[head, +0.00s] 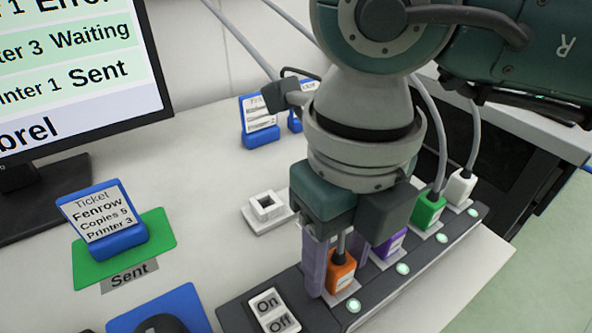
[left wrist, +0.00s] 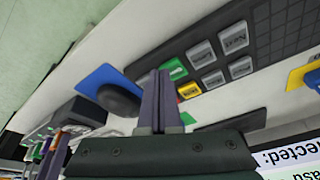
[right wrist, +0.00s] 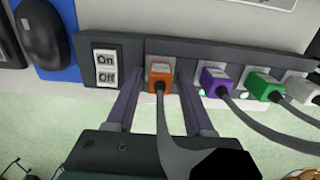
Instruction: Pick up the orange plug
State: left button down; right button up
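The orange plug (head: 341,271) sits upright in the dark power strip (head: 300,287), its grey cord rising between my right gripper's fingers. My right gripper (head: 336,268) is open above the strip, pointing down, with one purple finger on each side of the plug. The right wrist view also shows the orange plug (right wrist: 160,77) between the spread fingertips (right wrist: 160,80), with gaps on both sides. My left gripper (left wrist: 157,78) is shut and empty, with its fingers together. It does not show in the head view.
A purple plug (right wrist: 215,80), a green plug (right wrist: 262,84) and a white plug (right wrist: 300,88) stand along the same strip, with cords attached. An On/Off switch (head: 270,310) is at its near end. A white square holder (head: 267,210) stands behind. A ticket stand (head: 103,225) is at left.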

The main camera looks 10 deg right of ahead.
aim_at(339, 259)
grip_shut()
pick_arm(q)
jog(key=shift+a, duration=0.1)
pick_arm(e)
jog(key=shift+r, duration=0.15)
